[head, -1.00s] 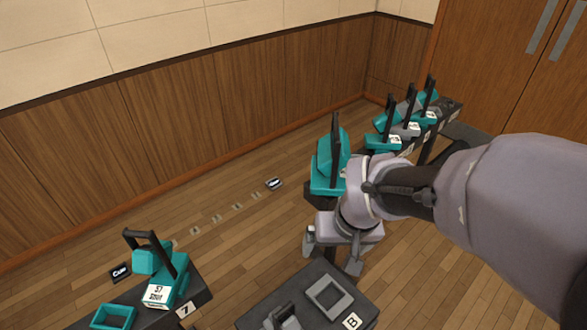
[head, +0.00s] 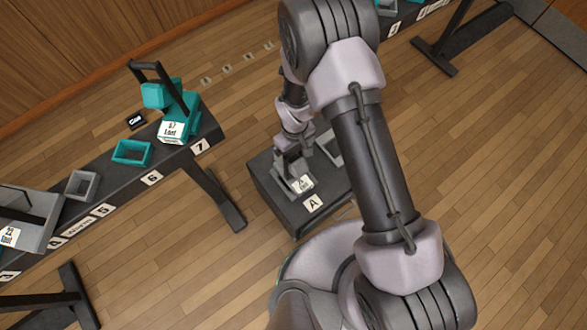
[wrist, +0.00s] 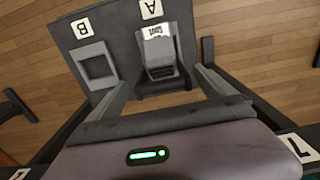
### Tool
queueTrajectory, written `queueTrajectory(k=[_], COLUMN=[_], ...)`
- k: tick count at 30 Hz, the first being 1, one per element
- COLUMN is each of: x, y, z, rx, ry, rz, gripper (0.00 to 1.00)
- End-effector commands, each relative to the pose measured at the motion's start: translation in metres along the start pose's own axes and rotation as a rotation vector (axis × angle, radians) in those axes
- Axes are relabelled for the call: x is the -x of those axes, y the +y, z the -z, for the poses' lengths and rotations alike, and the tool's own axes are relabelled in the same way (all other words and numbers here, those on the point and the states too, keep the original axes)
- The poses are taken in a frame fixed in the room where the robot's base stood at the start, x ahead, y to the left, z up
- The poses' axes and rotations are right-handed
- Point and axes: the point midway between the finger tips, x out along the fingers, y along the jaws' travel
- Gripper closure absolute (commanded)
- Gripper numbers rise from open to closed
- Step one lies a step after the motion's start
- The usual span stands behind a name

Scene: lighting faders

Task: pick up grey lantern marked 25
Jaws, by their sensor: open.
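A grey lantern (head: 300,184) with a white label stands on the dark block at the place marked A. Its number is too small to read. In the wrist view the grey lantern (wrist: 160,55) shows ahead, between the lines of the two fingers, with its label at the far end. My gripper (head: 292,158) is just above and behind it in the head view, partly hidden by my arm. In the wrist view my gripper (wrist: 165,85) is open, with one finger to each side. I cannot tell whether the fingers touch the lantern.
An empty grey square holder (wrist: 95,65) sits at B beside the lantern. On the long rail (head: 130,190) at left are a teal lantern (head: 172,115) at 7, an empty teal holder (head: 132,152), an empty grey holder (head: 82,185) and a grey lantern (head: 22,225) marked 22.

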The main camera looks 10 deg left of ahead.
Motion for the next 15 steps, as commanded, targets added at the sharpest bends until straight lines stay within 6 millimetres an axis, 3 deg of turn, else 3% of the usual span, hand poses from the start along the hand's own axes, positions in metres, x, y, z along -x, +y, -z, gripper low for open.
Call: queueTrajectory(k=[9, 15], x=[-0.052, -0.053], y=[-0.003, -0.003], z=[0.001, 0.002], rx=[-0.001, -0.002], ry=[-0.001, 0.0], rz=[0.0, -0.001], gripper=[0.07, 0.07])
